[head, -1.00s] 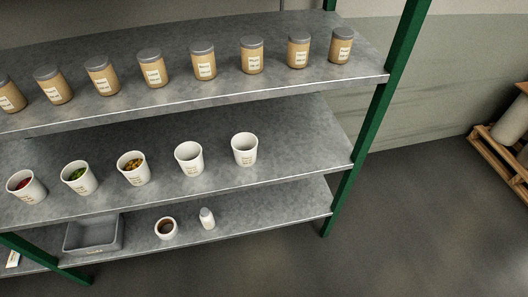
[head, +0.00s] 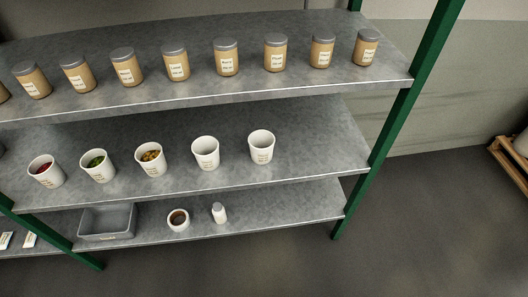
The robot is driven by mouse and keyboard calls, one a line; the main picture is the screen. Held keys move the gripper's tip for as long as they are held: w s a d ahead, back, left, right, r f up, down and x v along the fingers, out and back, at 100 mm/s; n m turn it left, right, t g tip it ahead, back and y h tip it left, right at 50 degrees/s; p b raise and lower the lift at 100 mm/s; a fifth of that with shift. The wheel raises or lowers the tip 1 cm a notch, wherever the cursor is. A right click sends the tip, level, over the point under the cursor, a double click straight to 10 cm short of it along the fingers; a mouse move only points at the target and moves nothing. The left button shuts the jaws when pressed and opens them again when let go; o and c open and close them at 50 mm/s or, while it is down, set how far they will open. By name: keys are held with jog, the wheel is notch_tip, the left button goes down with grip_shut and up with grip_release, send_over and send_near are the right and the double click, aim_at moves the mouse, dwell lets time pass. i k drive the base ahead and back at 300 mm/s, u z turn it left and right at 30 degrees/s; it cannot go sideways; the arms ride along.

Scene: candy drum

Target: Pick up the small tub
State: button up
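Several white tubs stand in a row on the middle shelf (head: 310,165). From the left there is a tub with red contents (head: 48,175), a tub with green contents (head: 100,170) and a tub with yellow-brown contents (head: 152,165). To their right stand two tubs that look empty, one (head: 205,155) beside the other (head: 261,150). A smaller, low white tub (head: 178,223) with brown contents stands on the bottom shelf. I cannot tell which one the task means. My gripper is not in view.
Lidded tan jars (head: 226,60) line the top shelf. On the bottom shelf, a grey bin (head: 107,236) and a small white bottle (head: 219,214) flank the low tub. Green posts (head: 405,115) frame the rack. The floor to the right is clear up to a wooden pallet (head: 510,168).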

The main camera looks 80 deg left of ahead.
aim_at(262, 143)
jog(key=u, duration=0.05)
jog(key=k, duration=1.5)
jog(key=u, duration=2.45)
jog(key=i, duration=0.65)
